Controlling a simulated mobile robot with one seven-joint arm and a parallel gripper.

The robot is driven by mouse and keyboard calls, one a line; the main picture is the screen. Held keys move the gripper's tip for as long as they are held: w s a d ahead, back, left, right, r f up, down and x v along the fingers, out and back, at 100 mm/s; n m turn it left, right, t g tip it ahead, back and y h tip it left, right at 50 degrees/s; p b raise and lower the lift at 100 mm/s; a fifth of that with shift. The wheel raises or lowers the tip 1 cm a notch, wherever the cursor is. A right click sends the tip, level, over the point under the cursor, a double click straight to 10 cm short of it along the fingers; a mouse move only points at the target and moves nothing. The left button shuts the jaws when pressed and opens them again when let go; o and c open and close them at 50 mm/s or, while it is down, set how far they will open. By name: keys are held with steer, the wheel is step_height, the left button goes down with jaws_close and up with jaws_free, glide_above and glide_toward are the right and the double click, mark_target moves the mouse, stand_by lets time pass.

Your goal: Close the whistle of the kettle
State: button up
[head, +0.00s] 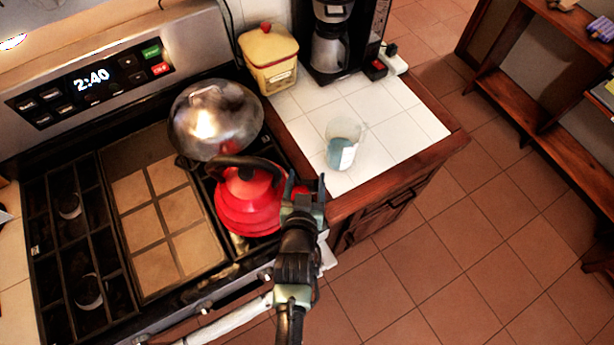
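The red kettle (246,207) stands on the right side of the stove, its black handle (245,162) arching over the top. My gripper (306,182) is at the kettle's right side, its two fingers pointing away toward the back. The fingers are apart with a gap between them, and I see nothing held there. The left finger overlaps the kettle's right edge in the picture; I cannot tell if it touches. The whistle and spout cannot be made out clearly and may be hidden behind my gripper.
A shiny metal pot with a domed lid (214,120) stands behind the kettle. On the white tiled counter (400,135) are a clear cup with blue contents (341,155), a yellow canister (269,62) and a coffee maker (333,45). The floor (470,235) at right is clear.

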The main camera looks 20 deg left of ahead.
steer(key=shift+d, duration=0.1)
steer(key=shift+s+d+r, duration=0.1)
steer(key=shift+s+r, duration=0.05)
steer(key=shift+s, duration=0.1)
steer(key=b+v, duration=0.3)
steer(key=v, duration=0.9)
steer(key=shift+s, duration=0.2)
